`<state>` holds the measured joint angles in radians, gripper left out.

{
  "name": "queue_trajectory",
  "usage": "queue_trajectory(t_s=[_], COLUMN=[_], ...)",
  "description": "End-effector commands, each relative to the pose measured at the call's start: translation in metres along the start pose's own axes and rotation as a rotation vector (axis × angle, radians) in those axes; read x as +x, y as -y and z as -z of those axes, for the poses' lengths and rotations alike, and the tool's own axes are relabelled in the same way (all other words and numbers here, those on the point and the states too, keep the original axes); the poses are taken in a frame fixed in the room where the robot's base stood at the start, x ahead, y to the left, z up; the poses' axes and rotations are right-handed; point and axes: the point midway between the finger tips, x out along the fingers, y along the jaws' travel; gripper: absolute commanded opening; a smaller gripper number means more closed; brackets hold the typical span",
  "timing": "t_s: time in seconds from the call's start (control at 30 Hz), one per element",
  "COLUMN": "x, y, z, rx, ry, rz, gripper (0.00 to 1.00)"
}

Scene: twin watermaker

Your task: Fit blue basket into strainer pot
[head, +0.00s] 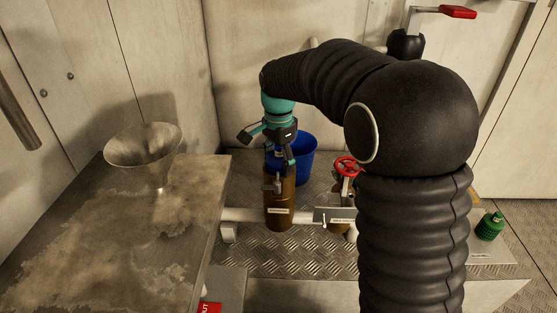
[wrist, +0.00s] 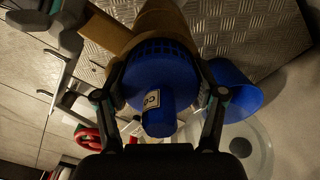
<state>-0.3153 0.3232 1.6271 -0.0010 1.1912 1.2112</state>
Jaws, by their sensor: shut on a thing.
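The blue basket (wrist: 158,75) is between the two fingers of my gripper in the wrist view, with its narrow end and a pale label facing the camera. The brown strainer pot (head: 280,208) stands upright in front of a pipe in the head view. My gripper (head: 280,157) points down directly over the pot and is shut on the basket. A little blue shows between the fingers in the head view. In the wrist view the pot (wrist: 158,20) lies just beyond the basket's slotted rim. How far the basket sits in the pot is hidden.
A blue bucket (head: 305,162) stands behind the pot. A red valve wheel (head: 347,166) is right of it, and a green basket-like item (head: 490,226) lies far right. A metal bench (head: 110,230) with a funnel (head: 145,150) fills the left.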

Motion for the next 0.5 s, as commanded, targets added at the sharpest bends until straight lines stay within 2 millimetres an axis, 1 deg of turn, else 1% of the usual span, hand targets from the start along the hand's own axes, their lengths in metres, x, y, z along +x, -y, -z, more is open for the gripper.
queue_trajectory(t_s=[0.07,0.1,0.17,0.2,0.5], x=[0.0024,0.0015,0.0015,0.0015,0.0012], y=[0.0000,0.0000,0.0000,0.0000,-0.0001], z=[0.0000,0.0000,0.0000,0.0000,-0.0001], rx=[0.000,0.000,0.000,0.000,0.000], ry=[0.000,0.000,0.000,0.000,0.000], rz=[0.000,0.000,0.000,0.000,-0.001], gripper=[0.45,0.80,0.95,0.99,0.99])
